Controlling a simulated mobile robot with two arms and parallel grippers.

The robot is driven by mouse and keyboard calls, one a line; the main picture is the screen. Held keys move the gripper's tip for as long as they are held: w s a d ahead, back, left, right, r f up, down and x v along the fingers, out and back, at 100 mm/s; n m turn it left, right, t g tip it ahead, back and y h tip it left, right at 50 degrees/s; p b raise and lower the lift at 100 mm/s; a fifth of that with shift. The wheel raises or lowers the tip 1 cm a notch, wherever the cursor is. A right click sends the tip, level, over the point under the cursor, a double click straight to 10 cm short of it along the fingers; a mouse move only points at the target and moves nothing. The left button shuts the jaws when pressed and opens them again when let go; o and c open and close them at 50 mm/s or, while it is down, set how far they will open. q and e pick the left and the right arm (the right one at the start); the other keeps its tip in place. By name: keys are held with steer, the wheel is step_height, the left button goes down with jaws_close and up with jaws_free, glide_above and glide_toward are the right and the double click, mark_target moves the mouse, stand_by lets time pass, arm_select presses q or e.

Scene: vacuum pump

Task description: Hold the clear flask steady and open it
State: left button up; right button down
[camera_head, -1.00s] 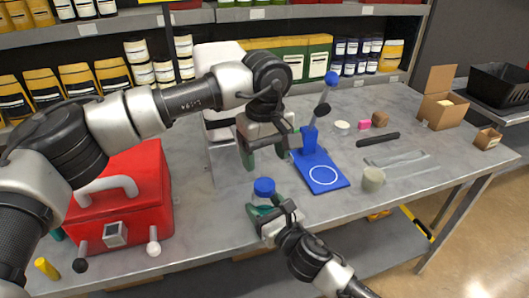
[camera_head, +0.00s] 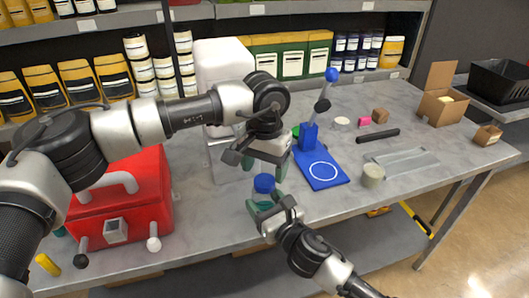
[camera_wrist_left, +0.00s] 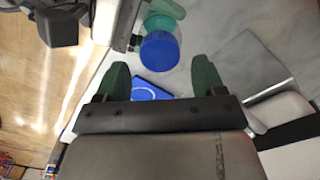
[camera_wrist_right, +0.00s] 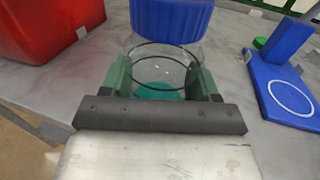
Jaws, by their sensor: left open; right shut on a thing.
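The clear flask (camera_wrist_right: 165,62) has a blue ribbed cap (camera_wrist_right: 172,20) on top and some green at its bottom, as the right wrist view shows. My right gripper (camera_wrist_right: 160,82) is shut on the flask, one green finger on each side, and holds it upright by the table's front edge. In the head view the blue cap (camera_head: 264,184) shows above the right gripper (camera_head: 268,207). My left gripper (camera_head: 262,172) is open and empty, just above and behind the cap. In the left wrist view the cap (camera_wrist_left: 160,50) lies beyond the left gripper's open fingers (camera_wrist_left: 160,82), apart from them.
A blue stand (camera_head: 320,172) with a white ring is right of the flask. A red box (camera_head: 115,200) stands at the left. A small beige cup (camera_head: 372,176) and a black bar (camera_head: 378,135) lie further right. A white machine (camera_head: 215,75) is behind my left arm.

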mark_target(265, 180)
arm_select(q)
steer(key=shift+f, duration=1.8)
arm_select(e)
steer(key=shift+f, duration=0.1)
